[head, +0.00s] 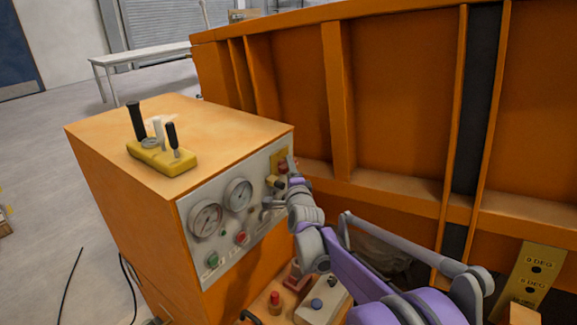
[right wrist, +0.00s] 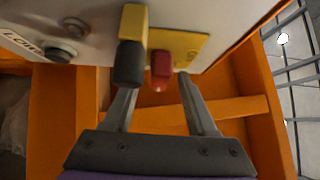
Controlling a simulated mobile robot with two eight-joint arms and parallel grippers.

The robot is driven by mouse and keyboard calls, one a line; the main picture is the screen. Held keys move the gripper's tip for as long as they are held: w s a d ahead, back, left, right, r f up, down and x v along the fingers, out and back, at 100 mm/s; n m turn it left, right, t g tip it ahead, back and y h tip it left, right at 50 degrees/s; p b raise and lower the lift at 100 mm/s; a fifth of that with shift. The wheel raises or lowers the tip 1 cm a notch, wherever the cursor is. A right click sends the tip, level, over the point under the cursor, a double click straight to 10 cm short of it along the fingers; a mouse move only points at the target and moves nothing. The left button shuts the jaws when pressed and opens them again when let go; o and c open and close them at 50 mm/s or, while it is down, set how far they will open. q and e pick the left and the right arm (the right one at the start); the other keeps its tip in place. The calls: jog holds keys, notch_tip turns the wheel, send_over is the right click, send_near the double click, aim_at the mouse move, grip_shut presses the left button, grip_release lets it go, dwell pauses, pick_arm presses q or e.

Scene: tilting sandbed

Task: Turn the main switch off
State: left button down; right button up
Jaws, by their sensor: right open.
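The main switch looks like a red handle on a yellow plate (head: 282,164) at the upper right of the grey control panel. In the right wrist view the red handle (right wrist: 161,66) stands out from its yellow plate (right wrist: 186,45). My right gripper (head: 284,190) is at the panel just below the switch and partly hides that area. In the right wrist view my right gripper (right wrist: 160,98) is open, its fingers on either side of the red handle. I cannot tell whether they touch it. My left gripper is not in view.
A yellow lever with a black tip (right wrist: 130,55) sits close to the left finger. The panel also carries two gauges (head: 206,217) and several buttons. A yellow lever block (head: 160,155) is on the orange cabinet. The orange sandbed wall (head: 400,90) rises behind my right arm.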

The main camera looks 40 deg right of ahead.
jog(key=shift+x, duration=0.95)
jog(key=shift+c, duration=0.3)
grip_shut()
